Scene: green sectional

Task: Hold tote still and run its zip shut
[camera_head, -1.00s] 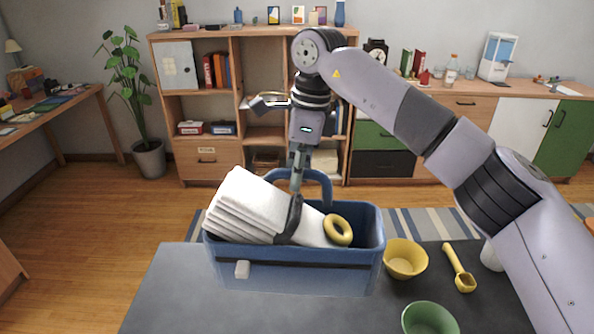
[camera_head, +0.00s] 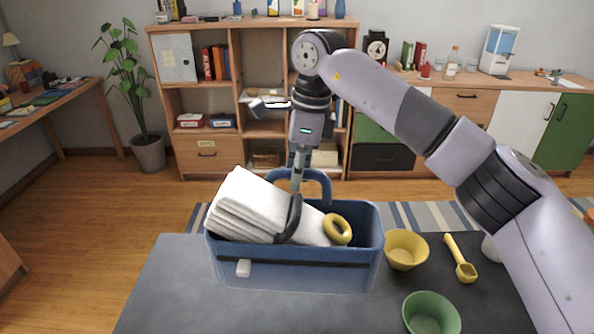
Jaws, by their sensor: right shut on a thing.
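The blue tote (camera_head: 300,279) is at the front edge area of the dark table, upright and open at the top. White folded cloths (camera_head: 240,207) and a yellow ring (camera_head: 338,229) stick up above its rim. A dark strap loop (camera_head: 290,218) lies over the cloths. My right gripper (camera_head: 297,183) reaches down behind the cloths and is shut on the tote's blue back handle (camera_head: 322,182); its fingertips are partly hidden. My left gripper is out of view.
A yellow bowl (camera_head: 405,250) and a yellow scoop (camera_head: 459,260) lie right of the tote, with a green bowl (camera_head: 430,316) nearer. The table (camera_head: 180,290) is clear on the left. Shelves (camera_head: 215,130) stand beyond the striped rug.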

